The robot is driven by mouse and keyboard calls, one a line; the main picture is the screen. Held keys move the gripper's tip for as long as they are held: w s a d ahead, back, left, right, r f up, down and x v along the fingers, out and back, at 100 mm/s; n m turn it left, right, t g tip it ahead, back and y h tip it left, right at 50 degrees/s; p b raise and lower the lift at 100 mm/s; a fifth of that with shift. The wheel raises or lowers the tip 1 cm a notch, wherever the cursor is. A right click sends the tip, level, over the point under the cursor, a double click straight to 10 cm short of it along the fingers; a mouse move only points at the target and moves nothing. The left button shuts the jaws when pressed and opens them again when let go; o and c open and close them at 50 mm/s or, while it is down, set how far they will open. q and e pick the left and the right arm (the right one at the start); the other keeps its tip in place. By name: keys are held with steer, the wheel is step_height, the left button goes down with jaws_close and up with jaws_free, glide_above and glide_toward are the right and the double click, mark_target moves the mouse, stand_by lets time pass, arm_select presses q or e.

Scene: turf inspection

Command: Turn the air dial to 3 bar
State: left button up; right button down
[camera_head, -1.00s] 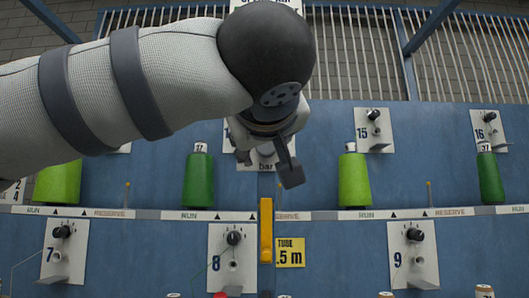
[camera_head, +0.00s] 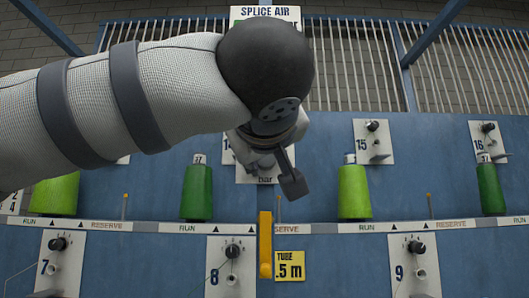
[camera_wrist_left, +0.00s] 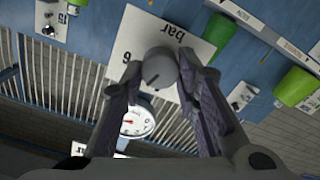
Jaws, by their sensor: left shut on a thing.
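The air dial is a round grey knob (camera_wrist_left: 160,68) on a white plate marked "bar" (camera_wrist_left: 196,45), with a "6" near one edge. In the left wrist view, my left gripper (camera_wrist_left: 160,76) has a finger on each side of the knob and is shut on it. The knob's pointer setting cannot be read clearly. A round white gauge with a red needle (camera_wrist_left: 137,120) shows beyond the knob; its value is too small to read. In the head view, my left gripper (camera_head: 266,158) covers most of the dial plate (camera_head: 258,178). My right gripper is not in view.
A "SPLICE AIR" sign (camera_head: 265,14) stands above. A yellow bar (camera_head: 265,245) and a "TUBE .5 m" label (camera_head: 289,265) are below. Numbered plates with knobs (camera_head: 231,265) line the blue panel.

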arm_select(q)
steer(key=shift+a+n, duration=0.15)
steer(key=shift+n, duration=8.55)
steer(key=o, duration=1.1)
steer(key=shift+o, duration=0.3)
steer(key=shift+w+f, duration=0.1)
steer(key=shift+w, duration=0.05)
